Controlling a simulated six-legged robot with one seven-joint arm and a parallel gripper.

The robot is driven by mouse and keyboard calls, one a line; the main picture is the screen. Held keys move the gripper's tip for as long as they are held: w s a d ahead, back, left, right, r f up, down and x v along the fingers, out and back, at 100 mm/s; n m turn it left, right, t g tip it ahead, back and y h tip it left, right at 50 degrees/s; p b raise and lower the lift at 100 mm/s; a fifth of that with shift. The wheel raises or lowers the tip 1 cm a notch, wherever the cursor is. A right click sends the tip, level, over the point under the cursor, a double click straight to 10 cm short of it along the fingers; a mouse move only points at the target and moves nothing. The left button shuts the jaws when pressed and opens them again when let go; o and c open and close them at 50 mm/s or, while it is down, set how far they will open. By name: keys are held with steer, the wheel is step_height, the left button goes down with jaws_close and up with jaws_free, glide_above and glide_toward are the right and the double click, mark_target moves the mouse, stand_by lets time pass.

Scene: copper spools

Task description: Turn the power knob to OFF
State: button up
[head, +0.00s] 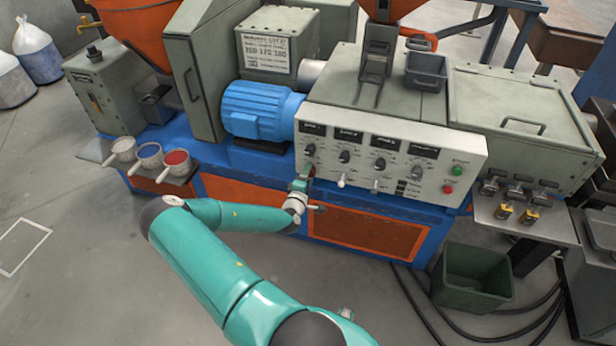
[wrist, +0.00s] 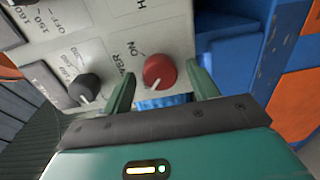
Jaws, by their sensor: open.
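The red power knob (wrist: 158,71) sits on the pale control panel (wrist: 185,30) in the wrist view. The words POWER and ON are printed beside it, with ON above and to its left. A small pale mark shows near the knob's lower edge. My gripper (wrist: 162,84) is open, with one green finger on each side of the knob; I cannot tell whether either touches it. In the head view my gripper (head: 304,178) is at the lower left corner of the control panel (head: 420,178), largely covering the knob.
A dark knob (wrist: 84,88) sits left of the red one. The panel also carries several dials, switches, a green button (head: 457,171) and a red button (head: 448,189). A blue motor (head: 262,110) and small pots (head: 150,155) stand left; a green bin (head: 472,278) stands right.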

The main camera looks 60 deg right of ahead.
steer(key=s+a, duration=0.2)
steer(key=a, duration=1.1)
steer(key=shift+a+r, duration=0.25)
steer(key=shift+a, duration=0.05)
